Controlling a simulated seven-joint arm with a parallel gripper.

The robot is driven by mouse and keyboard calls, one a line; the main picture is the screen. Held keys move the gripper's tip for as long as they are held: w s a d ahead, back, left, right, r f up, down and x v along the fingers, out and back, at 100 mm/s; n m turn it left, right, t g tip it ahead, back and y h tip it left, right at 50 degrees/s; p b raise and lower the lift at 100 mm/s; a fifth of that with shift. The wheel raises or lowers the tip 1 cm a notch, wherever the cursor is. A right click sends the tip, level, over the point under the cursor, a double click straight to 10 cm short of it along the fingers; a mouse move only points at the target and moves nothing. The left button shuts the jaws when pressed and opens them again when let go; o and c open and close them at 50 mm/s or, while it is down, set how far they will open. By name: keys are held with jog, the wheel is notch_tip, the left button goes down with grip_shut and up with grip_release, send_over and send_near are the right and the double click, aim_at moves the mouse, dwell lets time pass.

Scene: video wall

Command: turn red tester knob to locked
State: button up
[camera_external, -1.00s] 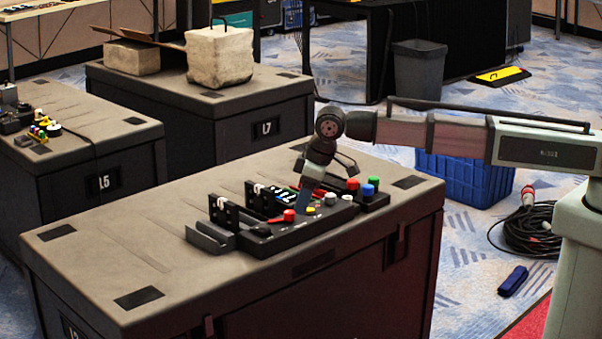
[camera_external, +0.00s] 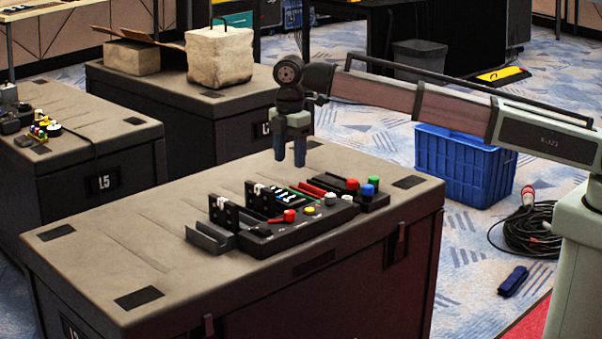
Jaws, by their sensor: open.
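The tester (camera_external: 302,232) is a dark panel lying on top of the near case. Its red knob (camera_external: 289,215) sits near the panel's middle, with a red lever-like part reaching left from it. My gripper (camera_external: 289,162) is open and empty, pointing down above the case top, behind the panel and above the knob's level. It is apart from the knob. The markings around the knob are too small to read.
On the panel stand two black upright brackets (camera_external: 224,212), a small screen, a yellow button (camera_external: 310,210) and a grey knob (camera_external: 330,199). The case top (camera_external: 150,215) is clear at left.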

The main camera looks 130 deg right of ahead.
aim_at(290, 211)
notch_tip(290, 211, down, 14)
jog(key=shift+r, duration=0.1)
dwell(0.6)
jog(key=shift+c, duration=0.3)
jog(key=c, duration=1)
